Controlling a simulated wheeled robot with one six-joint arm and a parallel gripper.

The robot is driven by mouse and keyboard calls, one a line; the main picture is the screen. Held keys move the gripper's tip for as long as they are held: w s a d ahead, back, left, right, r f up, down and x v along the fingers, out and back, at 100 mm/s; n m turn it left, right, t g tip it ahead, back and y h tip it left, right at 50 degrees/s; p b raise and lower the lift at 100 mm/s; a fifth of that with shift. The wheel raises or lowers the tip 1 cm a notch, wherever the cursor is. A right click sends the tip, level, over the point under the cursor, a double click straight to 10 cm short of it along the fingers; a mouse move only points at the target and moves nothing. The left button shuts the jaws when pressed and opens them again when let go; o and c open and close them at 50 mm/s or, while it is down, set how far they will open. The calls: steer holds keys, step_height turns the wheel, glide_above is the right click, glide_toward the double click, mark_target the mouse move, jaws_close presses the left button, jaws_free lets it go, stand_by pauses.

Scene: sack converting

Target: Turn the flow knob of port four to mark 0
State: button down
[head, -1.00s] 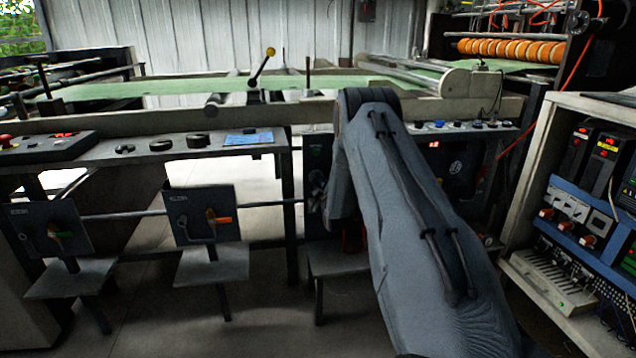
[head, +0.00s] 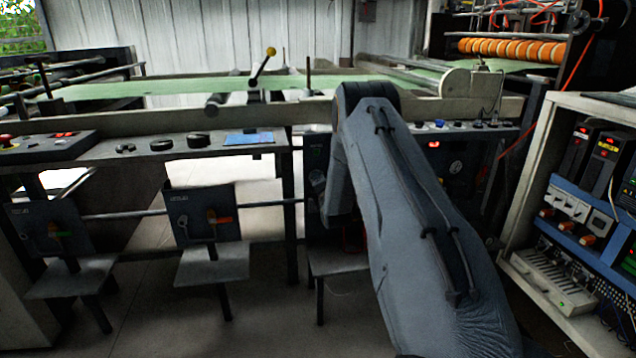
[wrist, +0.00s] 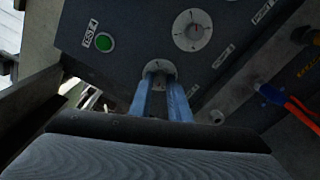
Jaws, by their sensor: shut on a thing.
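In the wrist view, a dark panel (wrist: 130,22) fills the upper middle. A small round knob with a pale dial (wrist: 159,66) sits on its lower part. My gripper (wrist: 161,77) has its two blue fingers closed on this knob, one on each side. The fingers hide much of the knob, and I cannot read its pointer or marks. The port number is not readable. In the head view, my arm covers most of the panel (head: 316,155), and my gripper is hidden there.
A green button (wrist: 104,42) and a larger white dial (wrist: 192,30) are above the held knob. A blue fitting with an orange hose (wrist: 288,101) is at the right. In the head view, two valve plates (head: 203,212) stand to the left, and an open electrical cabinet (head: 560,215) stands to the right.

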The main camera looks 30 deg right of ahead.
steer(key=n, duration=0.5)
steer(key=shift+n+h, duration=0.3)
stand_by(0.4)
steer(key=c, duration=1.7)
jaws_free()
steer(key=shift+o, duration=0.2)
steer(key=p+v, duration=0.1)
steer(key=v, duration=0.6)
steer(key=shift+s+a, duration=0.2)
steer(key=shift+s, duration=0.2)
